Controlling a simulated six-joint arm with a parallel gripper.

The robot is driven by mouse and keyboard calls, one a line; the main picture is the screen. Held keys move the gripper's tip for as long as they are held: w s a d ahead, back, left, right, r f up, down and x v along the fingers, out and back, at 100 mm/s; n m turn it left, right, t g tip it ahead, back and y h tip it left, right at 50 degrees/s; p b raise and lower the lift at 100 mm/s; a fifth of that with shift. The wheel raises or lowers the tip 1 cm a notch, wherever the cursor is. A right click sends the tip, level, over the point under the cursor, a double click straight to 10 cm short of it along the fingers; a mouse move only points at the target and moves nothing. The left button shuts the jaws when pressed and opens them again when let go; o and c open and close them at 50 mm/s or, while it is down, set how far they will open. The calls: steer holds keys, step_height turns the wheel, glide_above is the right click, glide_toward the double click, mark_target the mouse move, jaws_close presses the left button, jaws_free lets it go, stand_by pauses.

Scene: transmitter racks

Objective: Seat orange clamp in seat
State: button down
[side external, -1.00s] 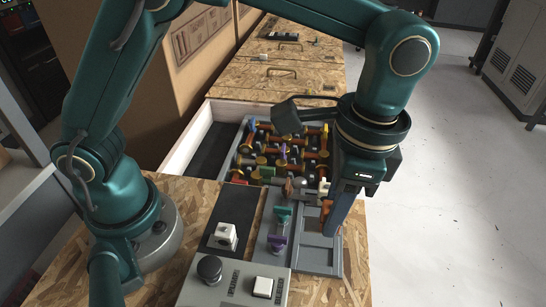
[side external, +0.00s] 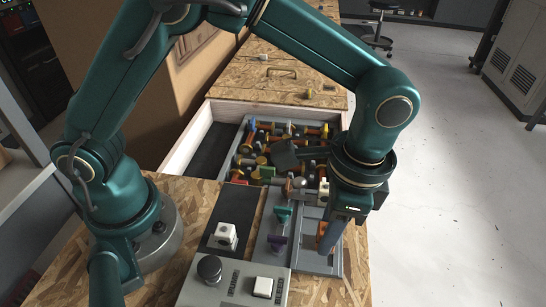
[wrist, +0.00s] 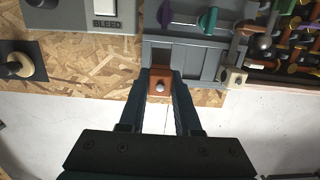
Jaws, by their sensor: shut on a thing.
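My gripper (wrist: 160,90) is shut on the orange clamp (wrist: 159,80), a small block with a round grey knob on it. The clamp also shows in the side view (side external: 322,229), partly covered by my gripper (side external: 329,243). The grey seat fixture (wrist: 198,70) lies just beyond the clamp in the wrist view, with a square recess (wrist: 161,54) straight ahead of the clamp. In the side view, the fixture (side external: 309,262) is below and beside my gripper. Whether the clamp touches the fixture cannot be told.
A teal handle (side external: 283,215) and a purple handle (side external: 277,243) stand left of the fixture. A control box (side external: 235,283) with a black knob and a white button is in front. A drawer tray (side external: 243,140) of colourful parts lies behind.

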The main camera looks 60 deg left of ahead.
steer(key=shift+f, duration=0.65)
steer(key=shift+f, duration=1.1)
stand_by(0.9)
steer(key=c, duration=0.5)
jaws_free()
steer(key=shift+w+d+r, duration=0.1)
steer(key=shift+r, duration=1.2)
steer(key=shift+w+d+r, duration=0.1)
steer(key=shift+r, duration=1.15)
